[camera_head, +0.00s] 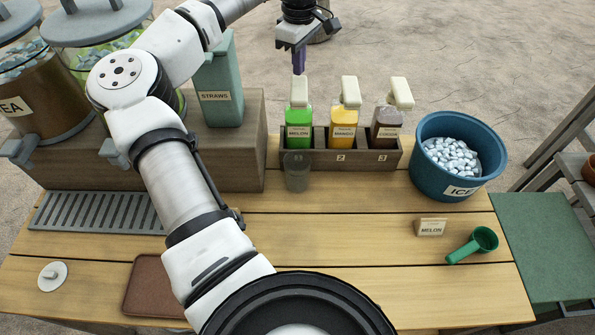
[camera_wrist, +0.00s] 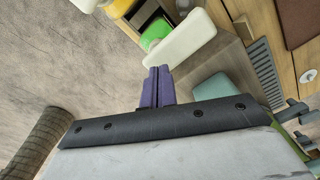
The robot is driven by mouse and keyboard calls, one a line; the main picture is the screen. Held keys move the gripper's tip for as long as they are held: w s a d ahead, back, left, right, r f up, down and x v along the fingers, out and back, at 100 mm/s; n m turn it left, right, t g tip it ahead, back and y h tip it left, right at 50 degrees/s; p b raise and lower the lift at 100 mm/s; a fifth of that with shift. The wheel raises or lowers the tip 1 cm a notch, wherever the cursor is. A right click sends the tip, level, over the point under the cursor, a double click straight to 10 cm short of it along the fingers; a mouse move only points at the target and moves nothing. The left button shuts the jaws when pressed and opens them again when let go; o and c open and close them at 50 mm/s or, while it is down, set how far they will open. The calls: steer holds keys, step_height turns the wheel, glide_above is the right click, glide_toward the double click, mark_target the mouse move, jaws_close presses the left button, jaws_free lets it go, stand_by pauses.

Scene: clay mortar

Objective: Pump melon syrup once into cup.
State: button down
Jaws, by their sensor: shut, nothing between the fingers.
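The green melon syrup bottle (camera_head: 299,134) stands upright at the left end of a wooden rack, labelled MELON, with a white pump head (camera_head: 299,92) on top. A clear empty-looking cup (camera_head: 297,172) stands in front of it, below the pump. My gripper (camera_head: 299,71) is shut and points down just above the melon pump head. In the wrist view its purple fingers (camera_wrist: 157,75) are together, close by the white pump head (camera_wrist: 181,37). I cannot tell whether they touch it. Part of the green bottle (camera_wrist: 156,32) shows beyond the pump.
The rack (camera_head: 348,160) also holds a mango bottle (camera_head: 343,137) and a brown bottle (camera_head: 386,130). A blue ice bucket (camera_head: 425,160), a MELON card (camera_head: 430,227) and a green scoop (camera_head: 474,245) are to the right. A straws box (camera_head: 220,95) stands left.

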mark_target(299, 79)
steer(key=shift+f, duration=0.2)
steer(key=shift+f+b, duration=0.95)
steer(key=shift+f, duration=0.7)
steer(key=shift+r, duration=0.25)
steer(key=shift+r+p, duration=1.35)
steer(key=shift+r, duration=0.25)
steer(key=shift+r, duration=0.1)
steer(key=shift+r+p, duration=0.3)
steer(key=shift+r, duration=0.35)
step_height(299, 79, up, 4)
steer(key=shift+r, duration=0.25)
